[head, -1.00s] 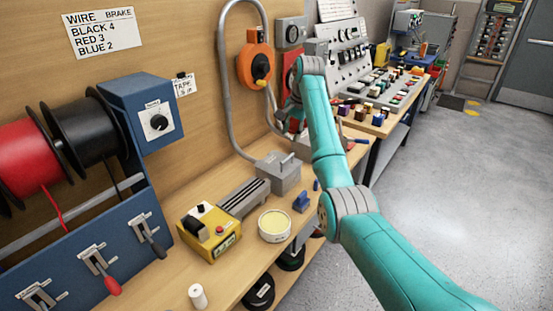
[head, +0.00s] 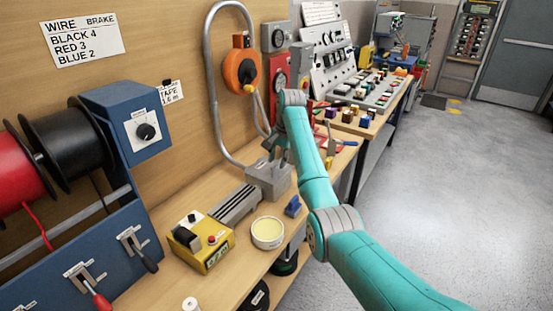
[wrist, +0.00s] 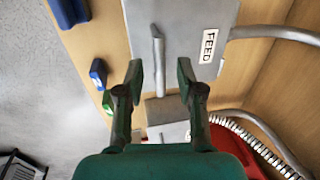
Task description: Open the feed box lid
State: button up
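The feed box (head: 268,180) is a grey metal box on the bench, with a conduit running up from it. In the wrist view its grey lid (wrist: 190,20) carries a FEED label (wrist: 208,46) and a thin bar handle (wrist: 158,55). The lid looks closed. My gripper (wrist: 159,75) is open, with one finger to each side of the handle's line in the picture. I cannot tell how far above the handle the fingertips are. In the head view my gripper (head: 277,143) is just above the box, partly hidden by my arm.
A yellow control box (head: 202,243), a round pale tin (head: 267,233), a grey slotted block (head: 235,205) and a small blue part (head: 293,206) stand near the feed box. An orange reel (head: 242,72) hangs on the wall behind. Wire spools (head: 75,140) are at left.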

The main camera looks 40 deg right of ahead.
jog(key=shift+f, duration=0.15)
jog(key=shift+c, duration=0.2)
grip_shut()
jog(key=shift+w, duration=0.1)
